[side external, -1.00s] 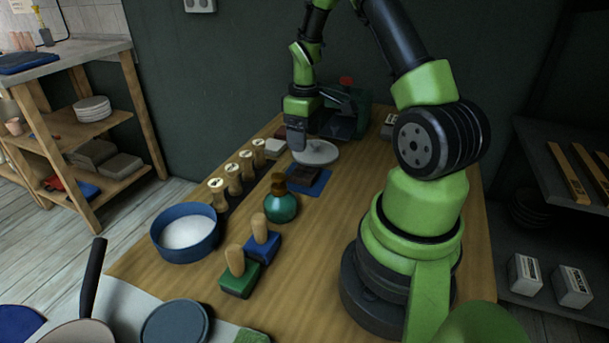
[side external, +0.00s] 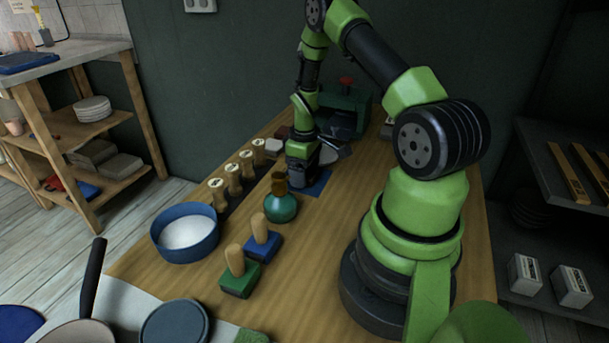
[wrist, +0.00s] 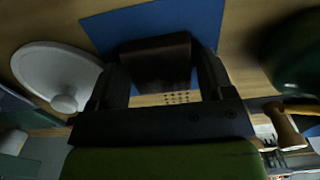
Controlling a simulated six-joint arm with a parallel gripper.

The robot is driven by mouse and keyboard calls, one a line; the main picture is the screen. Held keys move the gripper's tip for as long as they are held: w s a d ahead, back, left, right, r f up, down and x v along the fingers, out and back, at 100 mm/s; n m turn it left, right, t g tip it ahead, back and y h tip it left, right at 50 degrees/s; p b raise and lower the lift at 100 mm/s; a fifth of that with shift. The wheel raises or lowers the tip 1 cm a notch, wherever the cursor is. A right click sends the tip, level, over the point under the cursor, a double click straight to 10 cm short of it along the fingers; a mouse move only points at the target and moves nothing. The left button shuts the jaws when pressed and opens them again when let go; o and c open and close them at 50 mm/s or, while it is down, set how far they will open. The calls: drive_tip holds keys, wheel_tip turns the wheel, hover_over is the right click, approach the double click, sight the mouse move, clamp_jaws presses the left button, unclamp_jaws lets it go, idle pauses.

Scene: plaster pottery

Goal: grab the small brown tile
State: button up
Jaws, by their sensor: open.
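The small brown tile (wrist: 155,62) lies on a blue mat (wrist: 115,25) and shows dark brown in the wrist view. My gripper (wrist: 162,80) is open, with one finger to the left of the tile and one to the right. I cannot tell whether the fingers touch it. In the side view my gripper (side external: 300,178) is low over the blue mat (side external: 318,186) and hides the tile.
A white lid with a knob (wrist: 50,70) lies left of the fingers in the wrist view. A green bottle (side external: 281,206) stands close in front of the gripper. Wooden-handled stamps (side external: 234,180) stand in a row to the left. A blue bowl (side external: 186,245) is nearer.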

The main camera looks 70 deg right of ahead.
drive_tip(key=c, duration=0.7)
drive_tip(key=shift+r, duration=0.15)
drive_tip(key=shift+c, duration=0.2)
